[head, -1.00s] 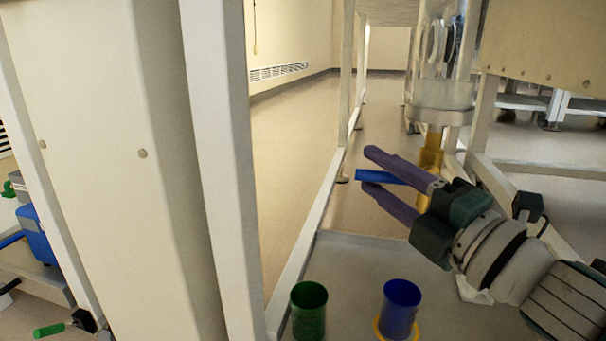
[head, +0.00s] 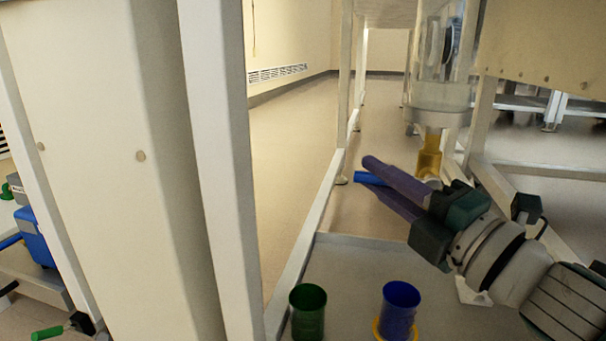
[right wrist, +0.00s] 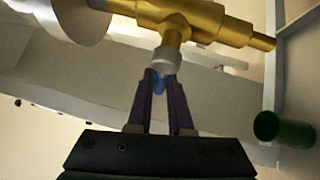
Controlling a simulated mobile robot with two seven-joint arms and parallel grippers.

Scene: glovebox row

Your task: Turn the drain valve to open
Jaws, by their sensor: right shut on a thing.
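The drain valve has a brass body (head: 430,155) under a clear cylinder, and a blue lever handle (head: 367,178). In the right wrist view the brass body (right wrist: 190,22) crosses the top, and a bit of the blue handle (right wrist: 158,86) shows between the fingers. My right gripper (head: 374,172), with purple fingers, is shut on the blue handle. Its fingers hide much of the handle, so the handle's exact angle is hard to tell. My left gripper is not in view.
A green cup (head: 308,312) and a blue cup (head: 400,308) in a yellow ring stand on the shelf below the gripper. The clear cylinder (head: 440,95) is above the valve. White frame posts (head: 222,160) stand at left. A green-handled valve (head: 48,332) is at far lower left.

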